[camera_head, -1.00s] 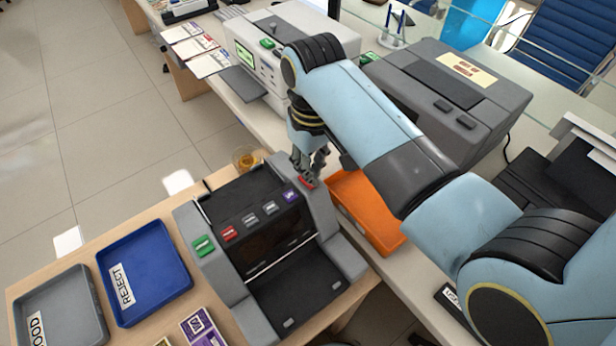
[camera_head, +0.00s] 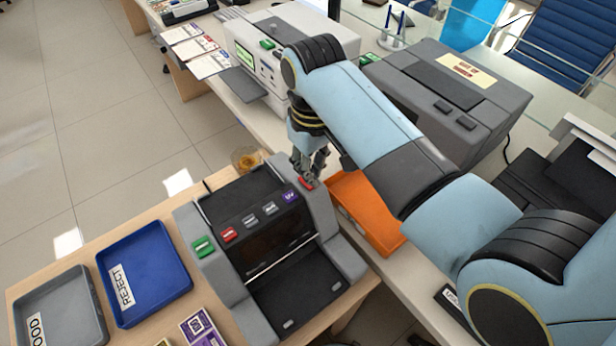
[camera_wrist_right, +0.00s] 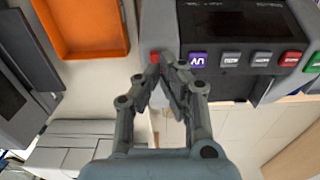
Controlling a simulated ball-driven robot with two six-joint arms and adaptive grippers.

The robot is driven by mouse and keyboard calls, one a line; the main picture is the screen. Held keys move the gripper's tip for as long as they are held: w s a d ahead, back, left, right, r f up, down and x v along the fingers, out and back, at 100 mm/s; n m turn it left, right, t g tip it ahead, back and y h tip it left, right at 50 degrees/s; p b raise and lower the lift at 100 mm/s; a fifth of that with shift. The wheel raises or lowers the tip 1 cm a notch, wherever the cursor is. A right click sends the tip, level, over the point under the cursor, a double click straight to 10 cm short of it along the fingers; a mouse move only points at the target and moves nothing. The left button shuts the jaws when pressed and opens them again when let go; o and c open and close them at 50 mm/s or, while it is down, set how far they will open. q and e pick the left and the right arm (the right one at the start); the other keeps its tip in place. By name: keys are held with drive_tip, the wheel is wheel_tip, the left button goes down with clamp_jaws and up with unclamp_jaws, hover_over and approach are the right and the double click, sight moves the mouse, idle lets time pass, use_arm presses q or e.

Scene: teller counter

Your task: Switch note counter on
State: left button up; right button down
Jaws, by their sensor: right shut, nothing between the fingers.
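The note counter (camera_head: 320,232) is a grey machine with a dark feed tray, on the wooden desk. Its front has a row of green, red, grey and purple UV buttons; the purple UV button (camera_head: 290,197) also shows in the right wrist view (camera_wrist_right: 198,60). A red rocker switch (camera_head: 305,182) sits on its top right corner and shows in the right wrist view (camera_wrist_right: 155,57). My right gripper (camera_head: 308,178) points down with its fingertips together and empty, at the red switch. The fingertips partly cover the switch; whether they touch it I cannot tell. My left gripper is out of view.
An orange tray (camera_head: 398,238) lies right of the counter, under my right arm. A blue REJECT tray (camera_head: 170,262) and a grey tray (camera_head: 75,300) stand to the left. A white machine (camera_head: 320,35) and a large grey machine (camera_head: 500,100) stand behind.

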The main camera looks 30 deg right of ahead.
drive_tip(key=shift+f+b, duration=0.55)
drive_tip(key=shift+f, duration=0.7)
idle(0.7)
drive_tip(key=shift+r, duration=0.1)
wheel_tip(320, 180, up, 2)
drive_tip(key=shift+r+p, duration=0.1)
drive_tip(key=shift+p, duration=1)
drive_tip(key=shift+r, duration=2.35)
drive_tip(key=shift+f, duration=0.1)
